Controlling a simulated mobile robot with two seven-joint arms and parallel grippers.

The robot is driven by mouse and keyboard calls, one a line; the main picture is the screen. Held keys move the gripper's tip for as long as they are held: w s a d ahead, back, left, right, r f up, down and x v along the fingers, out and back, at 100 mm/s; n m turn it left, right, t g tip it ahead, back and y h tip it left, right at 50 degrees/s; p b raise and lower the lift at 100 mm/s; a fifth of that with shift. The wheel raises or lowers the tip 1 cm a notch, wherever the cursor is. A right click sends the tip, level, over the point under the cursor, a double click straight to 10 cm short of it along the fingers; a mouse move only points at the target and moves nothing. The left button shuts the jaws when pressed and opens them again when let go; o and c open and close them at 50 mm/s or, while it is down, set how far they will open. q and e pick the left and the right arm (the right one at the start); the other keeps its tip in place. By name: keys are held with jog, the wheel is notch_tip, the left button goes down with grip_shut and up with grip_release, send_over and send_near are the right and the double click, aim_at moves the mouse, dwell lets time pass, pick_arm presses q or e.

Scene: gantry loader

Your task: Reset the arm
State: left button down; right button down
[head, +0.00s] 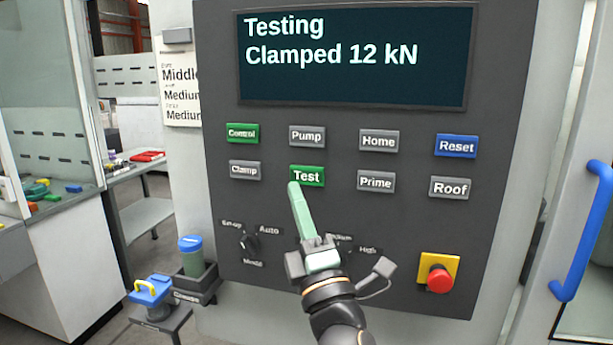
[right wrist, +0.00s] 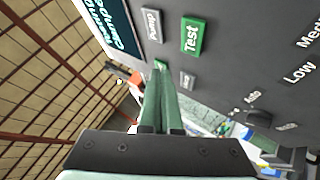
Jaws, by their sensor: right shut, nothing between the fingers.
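My right gripper (head: 294,186) is shut and empty, with its pale green fingers pointing up at the control panel (head: 350,230). Its fingertips are at the lower left edge of the green Test button (head: 308,176); I cannot tell whether they touch it. In the right wrist view the shut fingers (right wrist: 160,68) point toward the panel, and the Test button (right wrist: 192,36) is beside them. The blue Reset button (head: 456,146) is at the panel's upper right. The screen (head: 355,80) reads "Testing" and "Clamped 12 kN". My left gripper is not in view.
A red emergency button (head: 439,279) on a yellow plate is at the panel's lower right. Rotary knobs sit below the buttons, one (head: 249,243) at left. A blue door handle (head: 584,232) stands at far right. A small stand with a blue and yellow item (head: 152,290) is at lower left.

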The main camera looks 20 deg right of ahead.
notch_tip(320, 180, down, 30)
jog(key=s+m+g+y, duration=0.2)
jog(key=m+g, duration=0.5)
jog(key=g, duration=0.1)
jog(key=s+d+f+m+g+p, duration=0.1)
jog(key=s+f+m+g, duration=0.6)
jog(key=s+f, duration=1.4)
notch_tip(320, 180, down, 2)
jog(key=m, duration=0.3)
jog(key=shift+s+d+f, duration=0.25)
dwell(2.8)
